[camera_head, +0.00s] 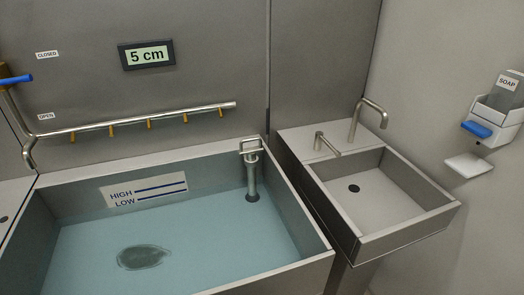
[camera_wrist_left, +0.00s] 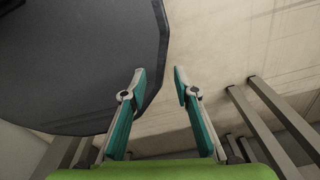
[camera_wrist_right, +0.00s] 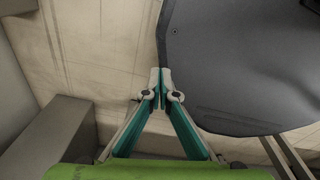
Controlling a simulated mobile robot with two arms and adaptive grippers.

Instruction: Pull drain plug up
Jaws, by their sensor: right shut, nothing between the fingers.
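The drain plug (camera_head: 252,178) is an upright metal pipe with a looped handle at its top. It stands in the back right corner of the large steel basin (camera_head: 292,270). Its foot meets a dark round drain under shallow bluish water, and its handle reaches about the basin's rim. Neither gripper shows in the head view, and nothing is at the plug. My left gripper (camera_wrist_left: 160,75) is open and empty in the left wrist view. My right gripper (camera_wrist_right: 160,76) is shut and empty in the right wrist view. Both wrist views show floor and a dark rounded body below.
A dark oval thing (camera_head: 143,258) lies in the water. A pipe with several nozzles (camera_head: 150,119) runs above the basin's back, under a "5 cm" display (camera_head: 147,54). A small sink (camera_head: 385,195) with a faucet (camera_head: 365,115) stands right. A soap dispenser (camera_head: 500,105) hangs on the right wall.

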